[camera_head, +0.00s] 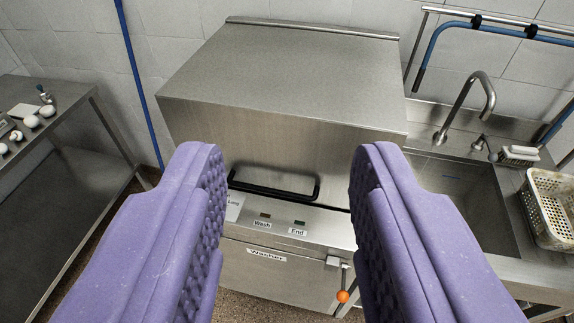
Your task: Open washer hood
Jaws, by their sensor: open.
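The washer hood (285,75) is a large steel box with a sloped front edge, lowered onto the washer body (265,275). A black bar handle (272,190) runs along the hood's lower front edge. My gripper (285,180) has two purple padded fingers spread wide, one at each side of the picture. The handle shows between the fingers, farther away, and nothing is held. The left finger hides part of the washer's left side, and the right finger hides part of its right side.
A steel sink (455,190) with a tap (470,105) adjoins the right side. A perforated basket (550,205) stands at the far right. A steel table (62,160) with small white items is at left. An orange-knobbed lever (343,296) hangs on the washer front.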

